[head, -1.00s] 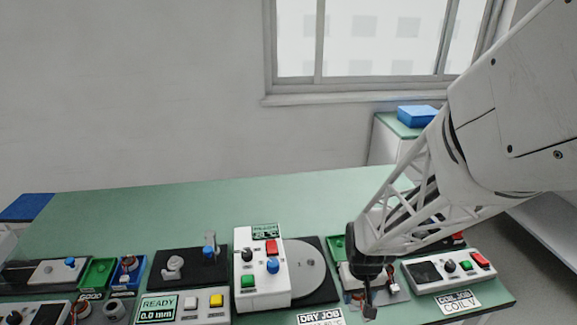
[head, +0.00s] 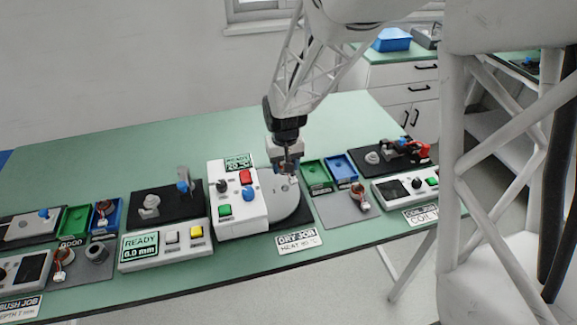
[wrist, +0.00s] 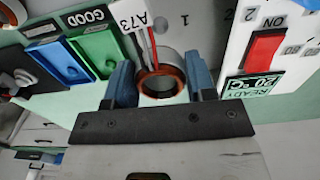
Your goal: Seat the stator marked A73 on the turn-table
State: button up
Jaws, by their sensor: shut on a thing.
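My gripper (head: 288,163) is over the turn-table (head: 290,208), a light grey disc on a black base beside the white control box (head: 230,203). In the wrist view its two blue fingers (wrist: 161,84) are shut on the stator (wrist: 161,70), a ring with copper-coloured winding. Its red and white leads and a white tag (wrist: 135,16) reading A73 show beside it. The turn-table (wrist: 198,25) with marks 1 and 2 lies behind the stator there. I cannot tell whether the stator touches the disc.
The control box has a red switch (wrist: 265,50) and a READY 20 °C display (wrist: 252,88). A green tray (head: 316,176) and a blue tray (head: 341,167) stand to the right. Another wired stator (head: 358,190) lies on a grey mat (head: 342,207). The table's back is clear.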

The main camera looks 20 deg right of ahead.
aim_at(285, 186)
jog(key=shift+f, duration=0.2)
jog(key=shift+f, duration=2.2)
jog(key=shift+f, duration=1.4)
jog(key=o, duration=1.1)
jog(key=shift+o, duration=0.2)
jog(key=shift+r, duration=0.1)
notch_tip(285, 186, up, 7)
jog(key=shift+r, duration=0.3)
dwell(0.5)
